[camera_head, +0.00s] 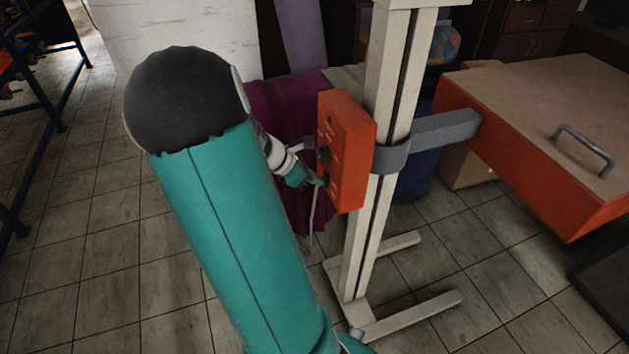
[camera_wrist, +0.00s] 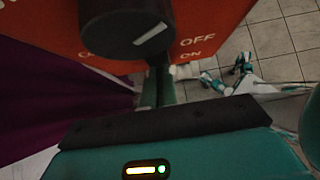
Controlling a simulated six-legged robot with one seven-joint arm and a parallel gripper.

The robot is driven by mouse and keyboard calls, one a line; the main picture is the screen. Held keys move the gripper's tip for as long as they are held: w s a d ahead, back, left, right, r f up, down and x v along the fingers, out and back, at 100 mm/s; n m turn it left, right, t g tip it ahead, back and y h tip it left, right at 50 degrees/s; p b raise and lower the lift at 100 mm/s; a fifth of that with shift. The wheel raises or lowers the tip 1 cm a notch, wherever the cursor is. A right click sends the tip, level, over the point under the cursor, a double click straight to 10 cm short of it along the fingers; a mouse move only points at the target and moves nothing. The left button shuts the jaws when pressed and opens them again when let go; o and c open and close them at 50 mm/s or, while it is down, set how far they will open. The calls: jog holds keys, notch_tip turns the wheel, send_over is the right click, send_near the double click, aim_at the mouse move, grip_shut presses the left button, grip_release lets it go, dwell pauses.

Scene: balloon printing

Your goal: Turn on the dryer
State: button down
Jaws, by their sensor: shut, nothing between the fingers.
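The dryer's orange control box (camera_head: 347,150) is mounted on a white upright stand. In the wrist view the box's orange face (camera_wrist: 225,18) carries a black round knob (camera_wrist: 125,22) with a white pointer mark, which lies slanted. The labels OFF and ON show just right of the knob. My gripper (camera_head: 319,181) is at the box's front face, by its lower part. In the wrist view my gripper (camera_wrist: 157,80) shows as narrow teal fingers, shut and empty, just beneath the knob. The knob partly hides the fingertips, and I cannot tell whether they touch it.
A grey bracket (camera_head: 445,129) joins the stand (camera_head: 389,70) to a large orange unit (camera_head: 540,150) with a tan top and grey handle. The stand's white feet spread on the tiled floor. A purple cloth (camera_head: 275,100) hangs behind my arm. A dark rack stands at left.

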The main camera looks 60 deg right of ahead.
jog(key=shift+s+d+r, duration=0.1)
jog(key=shift+s, duration=0.05)
jog(key=w+a+f+v, duration=0.1)
jog(key=f+v, duration=0.1)
jog(key=v, duration=1.1)
jog(key=shift+w+a, duration=0.35)
